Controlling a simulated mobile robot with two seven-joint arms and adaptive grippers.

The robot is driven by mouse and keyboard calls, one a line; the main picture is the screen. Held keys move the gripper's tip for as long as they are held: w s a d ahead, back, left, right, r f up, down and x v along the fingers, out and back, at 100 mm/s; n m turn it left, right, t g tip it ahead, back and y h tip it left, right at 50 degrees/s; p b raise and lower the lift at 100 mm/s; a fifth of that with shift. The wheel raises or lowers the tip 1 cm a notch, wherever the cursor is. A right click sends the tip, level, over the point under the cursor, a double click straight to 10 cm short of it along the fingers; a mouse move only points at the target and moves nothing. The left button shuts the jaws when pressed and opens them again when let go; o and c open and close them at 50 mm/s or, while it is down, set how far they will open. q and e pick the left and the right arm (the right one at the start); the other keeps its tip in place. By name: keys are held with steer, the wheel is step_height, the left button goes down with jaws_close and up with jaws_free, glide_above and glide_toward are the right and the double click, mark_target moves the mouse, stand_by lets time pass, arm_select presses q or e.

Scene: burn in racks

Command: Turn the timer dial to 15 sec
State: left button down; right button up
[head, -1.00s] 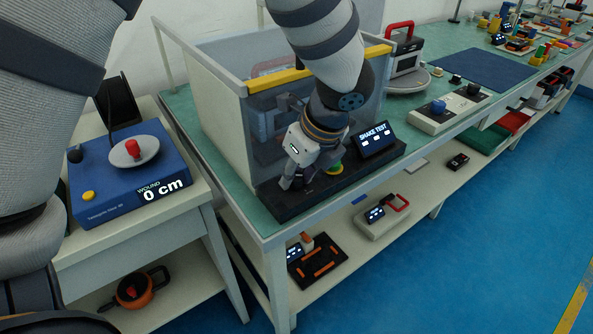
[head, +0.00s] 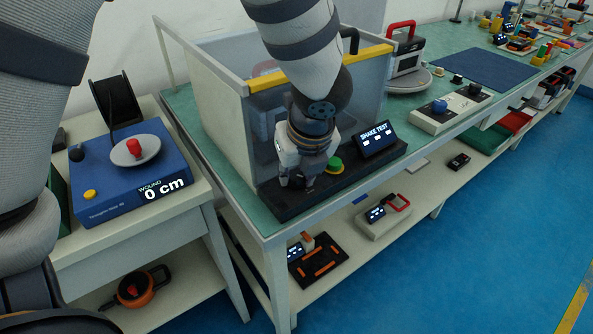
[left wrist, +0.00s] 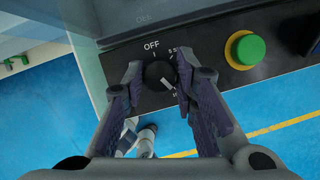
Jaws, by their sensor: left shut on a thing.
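The black timer dial (left wrist: 158,75) sits on a dark panel (left wrist: 120,50) between the fingers of my left gripper (left wrist: 159,68) in the left wrist view. The fingers are shut on the dial's two sides. A white pointer line on the dial points to the lower right. "OFF" shows above the dial, with "5 S" to its upper right and a partly hidden "M" at the lower right. Other markings are covered by the fingers. In the head view my left gripper (head: 298,180) reaches down to the shake test base (head: 350,186) and hides the dial. My right gripper is not in view.
A green button with a yellow ring (head: 335,165) is right of the gripper, beside the "SHAKE TEST" screen (head: 376,139). A clear-walled box (head: 222,110) stands behind. A blue winding device (head: 105,190) is on the left table.

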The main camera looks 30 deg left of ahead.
arm_select(q)
steer(key=c, duration=1.6)
jaws_free()
steer(key=shift+r, duration=0.1)
steer(key=v, duration=1.2)
